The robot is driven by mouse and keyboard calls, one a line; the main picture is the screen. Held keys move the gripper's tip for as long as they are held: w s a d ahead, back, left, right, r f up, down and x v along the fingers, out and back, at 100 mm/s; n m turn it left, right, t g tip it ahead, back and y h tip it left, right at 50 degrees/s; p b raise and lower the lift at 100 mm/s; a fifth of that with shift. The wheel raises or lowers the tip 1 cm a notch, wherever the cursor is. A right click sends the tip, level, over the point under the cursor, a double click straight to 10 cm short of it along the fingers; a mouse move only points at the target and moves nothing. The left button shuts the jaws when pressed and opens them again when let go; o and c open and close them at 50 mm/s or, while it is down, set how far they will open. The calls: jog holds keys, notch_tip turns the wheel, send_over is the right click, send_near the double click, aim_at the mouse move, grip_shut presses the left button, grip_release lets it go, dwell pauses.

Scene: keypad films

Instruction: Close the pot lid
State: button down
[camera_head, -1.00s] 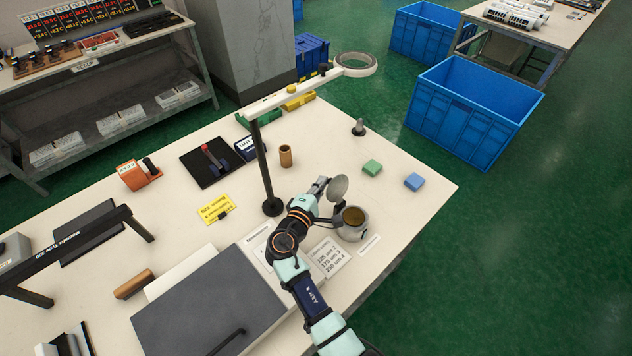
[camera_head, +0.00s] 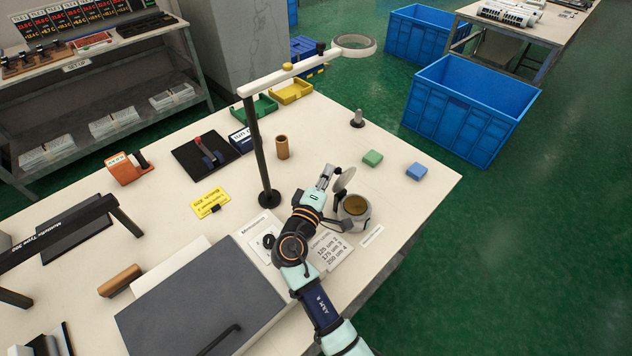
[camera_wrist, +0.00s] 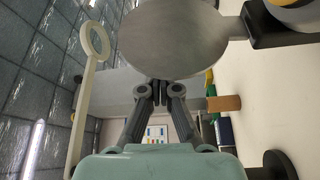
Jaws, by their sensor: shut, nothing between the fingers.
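The round pot (camera_head: 354,208) stands on the table near its right front edge, its mouth uncovered and brownish inside. Its grey lid (camera_head: 344,179) stands tilted up at the pot's far left side. In the wrist view the lid (camera_wrist: 172,38) is a large grey disc across the top, just beyond the fingertips. My gripper (camera_head: 326,178) is beside the lid, on its left. In the wrist view my gripper (camera_wrist: 160,92) is shut and empty, its fingertips close under the lid's rim. I cannot tell whether they touch it.
A magnifier lamp (camera_head: 262,150) stands left of my arm. A brown cylinder (camera_head: 282,147), a green block (camera_head: 372,158), a blue block (camera_head: 416,171) and a small metal post (camera_head: 357,119) stand on the table behind. Printed cards lie in front of the pot.

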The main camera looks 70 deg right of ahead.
jog(key=shift+s+a+m+h+b, duration=0.2)
jog(key=shift+s+m+b, duration=0.1)
jog(key=shift+s+b, duration=0.2)
jog(key=shift+s+a+m+h+b, duration=0.1)
jog(key=shift+s+a+m+b, duration=0.15)
jog(key=shift+s+b, duration=0.2)
jog(key=shift+r+p, duration=0.2)
jog(key=shift+p, duration=0.15)
jog(key=shift+w+d, duration=0.1)
notch_tip(320, 180, up, 6)
jog(key=f+p, duration=0.1)
jog(key=p, duration=0.4)
jog(key=w+a+f+b, duration=0.1)
jog(key=w+a+f, duration=0.3)
jog(key=a, duration=0.4)
jog(key=shift+a+f+b, duration=0.3)
jog(key=shift+f, duration=0.2)
jog(key=shift+w, duration=0.15)
